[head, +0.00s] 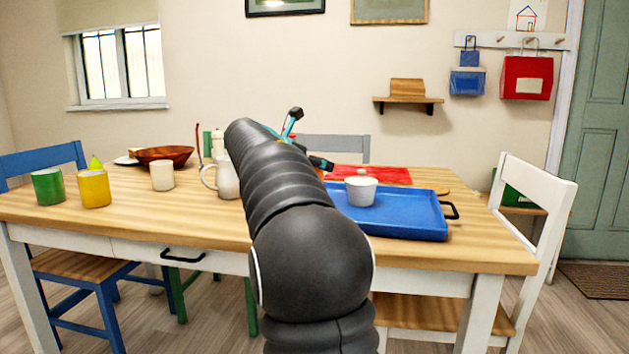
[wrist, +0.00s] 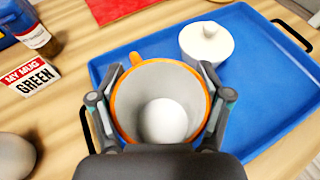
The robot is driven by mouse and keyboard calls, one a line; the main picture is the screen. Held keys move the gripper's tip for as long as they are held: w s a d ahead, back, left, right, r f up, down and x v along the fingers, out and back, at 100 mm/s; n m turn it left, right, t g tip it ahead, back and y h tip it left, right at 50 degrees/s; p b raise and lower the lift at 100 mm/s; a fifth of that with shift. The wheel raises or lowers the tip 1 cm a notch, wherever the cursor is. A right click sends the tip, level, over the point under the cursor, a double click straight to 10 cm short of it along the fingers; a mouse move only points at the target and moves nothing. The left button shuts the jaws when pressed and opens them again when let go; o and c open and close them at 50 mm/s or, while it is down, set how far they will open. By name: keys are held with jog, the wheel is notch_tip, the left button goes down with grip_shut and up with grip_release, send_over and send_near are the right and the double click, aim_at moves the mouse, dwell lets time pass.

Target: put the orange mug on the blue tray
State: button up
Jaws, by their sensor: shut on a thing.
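The orange mug (wrist: 196,82) is between the fingers of my gripper (wrist: 160,100) in the wrist view. It has an orange rim and handle, a pale inside, and a white round thing (wrist: 163,121) in it. My gripper is shut on the mug, over the left part of the blue tray (wrist: 262,88). I cannot tell whether the mug touches the tray. In the head view the tray (head: 410,222) lies on the right of the table, and my arm hides most of the gripper and mug.
A white lidded pot (head: 361,190) stands on the tray. A red mat (head: 370,174) lies behind it. A white jug (head: 227,180), cream mug (head: 162,175), yellow mug (head: 94,188) and green mug (head: 47,186) stand left.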

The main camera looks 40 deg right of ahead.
jog(key=shift+f+b, duration=0.55)
jog(key=shift+f, duration=1.15)
jog(key=shift+f, duration=0.1)
jog(key=o, duration=1.3)
jog(key=shift+o, duration=0.2)
jog(key=shift+a, duration=0.15)
jog(key=p+v, duration=0.1)
jog(key=v, duration=1)
jog(key=shift+a+r+p, duration=0.3)
jog(key=shift+s, duration=0.1)
